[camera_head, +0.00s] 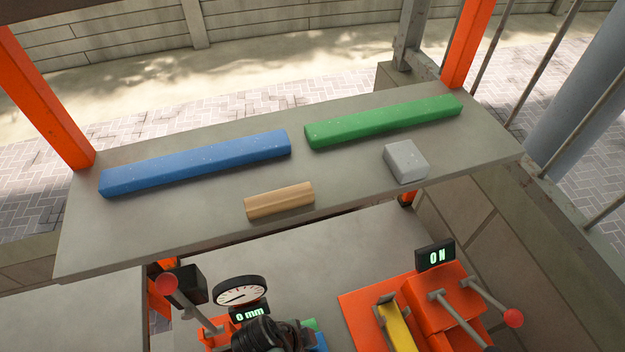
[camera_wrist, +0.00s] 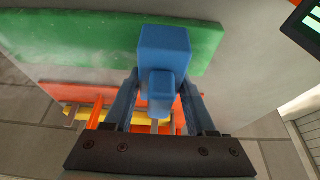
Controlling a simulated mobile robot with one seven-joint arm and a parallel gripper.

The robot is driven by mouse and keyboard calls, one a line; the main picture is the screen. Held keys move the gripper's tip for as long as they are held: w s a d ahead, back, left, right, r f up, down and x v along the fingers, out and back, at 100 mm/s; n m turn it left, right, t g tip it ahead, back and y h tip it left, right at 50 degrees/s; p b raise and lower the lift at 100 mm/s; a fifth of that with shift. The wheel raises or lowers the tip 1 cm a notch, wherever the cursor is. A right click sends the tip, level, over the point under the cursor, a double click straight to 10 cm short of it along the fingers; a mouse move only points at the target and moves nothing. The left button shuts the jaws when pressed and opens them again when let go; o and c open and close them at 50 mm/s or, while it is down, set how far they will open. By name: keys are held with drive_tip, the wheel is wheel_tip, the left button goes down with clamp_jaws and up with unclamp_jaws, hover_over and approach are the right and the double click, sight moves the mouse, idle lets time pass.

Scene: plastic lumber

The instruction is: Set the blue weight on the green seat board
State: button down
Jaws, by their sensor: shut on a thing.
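My gripper (camera_wrist: 160,92) is shut on the blue weight (camera_wrist: 164,50), holding its narrower part between the fingers in the wrist view. A green board (camera_wrist: 60,35) lies behind the weight across the top of that view; I cannot tell whether weight and board touch. In the head view my dark gripper (camera_head: 266,335) is at the bottom edge by the dial gauge, hiding most of what is beneath it. A small bit of green (camera_head: 310,324) and a bit of blue (camera_head: 320,341) show beside it. Another green plank (camera_head: 385,121) lies on the shelf.
The grey shelf (camera_head: 150,230) also holds a blue plank (camera_head: 195,162), a tan block (camera_head: 279,200) and a grey block (camera_head: 406,161). The dial gauge (camera_head: 240,291) reads 0 mm below. At right is an orange rig (camera_head: 435,300) with a yellow bar (camera_head: 398,328) and a 0 N display.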

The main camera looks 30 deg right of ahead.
drive_tip(key=shift+w+f, duration=0.1)
drive_tip(key=shift+f, duration=0.05)
drive_tip(key=shift+c, duration=2.4)
unclamp_jaws()
drive_tip(key=o, duration=0.3)
drive_tip(key=shift+o, duration=0.9)
drive_tip(key=shift+s+f, duration=0.15)
drive_tip(key=shift+s, duration=0.05)
wheel_tip(320, 180, up, 7)
drive_tip(key=p, duration=0.6)
